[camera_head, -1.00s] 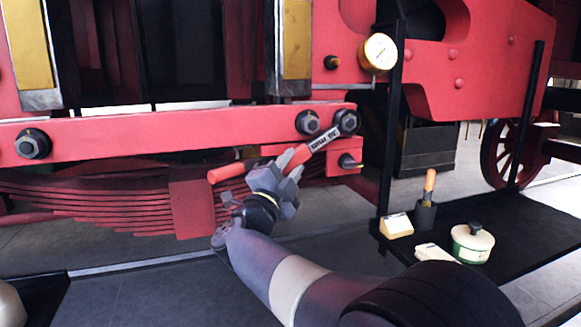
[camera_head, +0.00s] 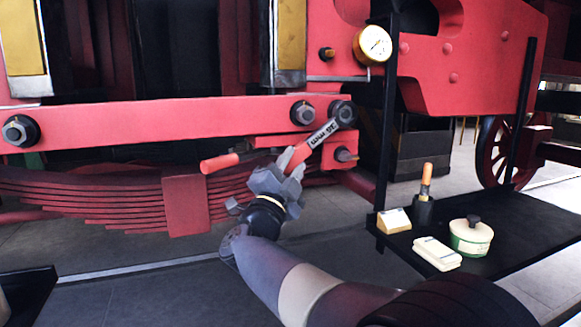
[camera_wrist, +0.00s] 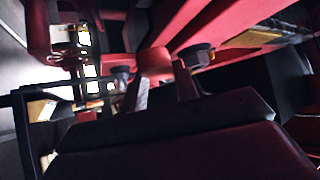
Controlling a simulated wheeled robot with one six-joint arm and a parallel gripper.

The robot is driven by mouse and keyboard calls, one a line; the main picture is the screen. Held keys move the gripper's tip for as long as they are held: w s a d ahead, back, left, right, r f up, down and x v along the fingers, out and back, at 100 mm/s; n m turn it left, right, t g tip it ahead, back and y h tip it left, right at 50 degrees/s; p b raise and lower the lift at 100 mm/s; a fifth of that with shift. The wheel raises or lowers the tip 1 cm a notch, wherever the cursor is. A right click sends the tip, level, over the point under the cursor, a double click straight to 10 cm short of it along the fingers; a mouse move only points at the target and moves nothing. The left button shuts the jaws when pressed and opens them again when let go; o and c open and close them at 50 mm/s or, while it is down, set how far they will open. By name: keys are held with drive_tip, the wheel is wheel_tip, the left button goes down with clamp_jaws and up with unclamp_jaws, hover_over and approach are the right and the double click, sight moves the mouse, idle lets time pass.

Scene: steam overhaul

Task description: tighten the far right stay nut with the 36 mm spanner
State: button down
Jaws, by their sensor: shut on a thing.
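The 36 mm spanner (camera_head: 322,133) has a grey shank marked "36 mm" and a red handle. Its head is at the far right stay nut (camera_head: 342,112), at the right end of the red beam, and covers part of it. I cannot tell how fully it is seated. My gripper (camera_head: 292,166) is shut on the red handle, below and left of the nut. The spanner slants down to the left. In the wrist view a red piece (camera_wrist: 155,60) shows beyond the fingers, and dark nuts blur nearby.
Another nut (camera_head: 303,112) is close left, one (camera_head: 345,155) below, one (camera_head: 20,131) far left. A red-gripped bar (camera_head: 220,163) lies left of my gripper. A gauge (camera_head: 373,45) hangs above right. A black shelf (camera_head: 520,215) holds a pot (camera_head: 470,238) and small items.

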drive_tip(key=shift+s+d+b, duration=0.25)
drive_tip(key=shift+s+b, duration=0.05)
drive_tip(key=shift+s, duration=0.45)
drive_tip(key=shift+s+d+b, duration=0.2)
drive_tip(key=shift+s+b, duration=0.1)
drive_tip(key=shift+s, duration=0.4)
drive_tip(key=shift+s+d+b, duration=0.25)
drive_tip(key=shift+s+b, duration=0.05)
drive_tip(key=shift+s, duration=0.45)
drive_tip(key=shift+r, duration=0.1)
